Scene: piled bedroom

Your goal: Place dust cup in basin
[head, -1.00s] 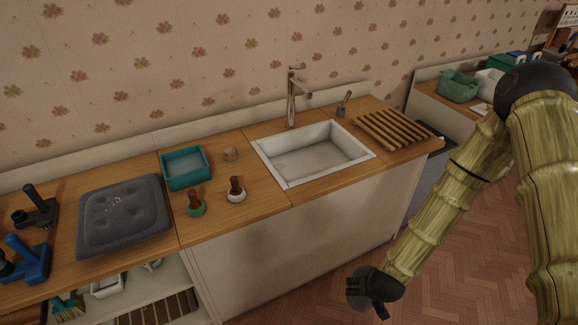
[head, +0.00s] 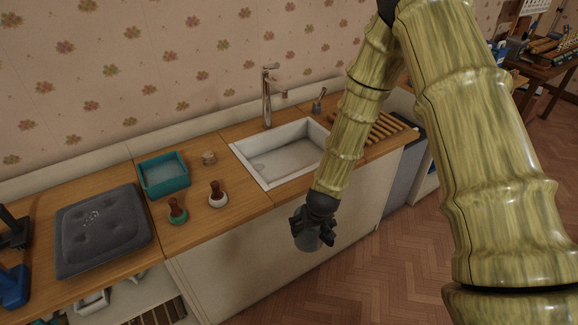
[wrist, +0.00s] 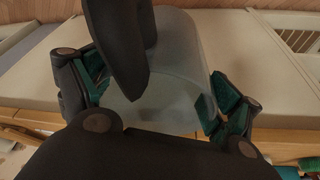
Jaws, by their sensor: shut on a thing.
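The dust cup, a translucent grey, rounded cup (wrist: 172,85), is between my gripper's fingers in the wrist view. In the head view, the dust cup (head: 307,242) hangs at my gripper (head: 313,231), in front of the counter's cabinet face and lower than the worktop. My gripper is shut on it. The white rectangular basin (head: 285,158) is set into the wooden counter, behind and up-left of my gripper. The basin's inside looks empty, with a drain at its left; my arm covers its right end.
A tall faucet (head: 267,97) stands behind the basin. A slatted wooden rack (head: 383,128) lies to its right. A teal tub (head: 168,188), two brown-handled items (head: 216,197) and a grey cushion (head: 100,230) lie to its left. The floor in front is clear.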

